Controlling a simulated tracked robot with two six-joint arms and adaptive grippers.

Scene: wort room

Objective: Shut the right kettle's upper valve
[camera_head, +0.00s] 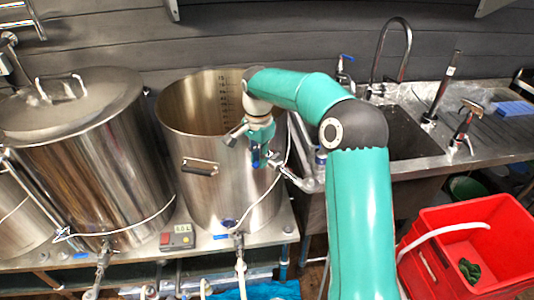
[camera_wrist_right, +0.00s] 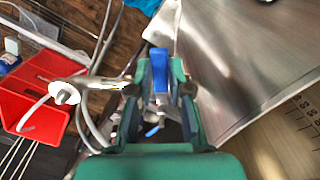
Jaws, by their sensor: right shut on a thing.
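The right kettle (camera_head: 215,200) is an open steel pot in the middle of the head view; its wall (camera_wrist_right: 235,50) fills the right of the wrist view. Its upper valve sits on the right side of the wall, with a blue handle (camera_wrist_right: 160,72) and a metal pipe (camera_wrist_right: 95,83). My right gripper (camera_head: 258,152) is shut on the blue handle, which lies between its green fingers in the wrist view. The fingers and arm partly hide the valve body, and I cannot tell the valve's exact angle. My left gripper is not in view.
A lidded kettle (camera_head: 100,170) stands to the left. The right kettle's lower valve (camera_head: 239,243) has a hose below it. A sink with a curved tap (camera_head: 405,45) lies behind right. A red crate (camera_head: 420,262) stands front right. A white hose hangs near the valve.

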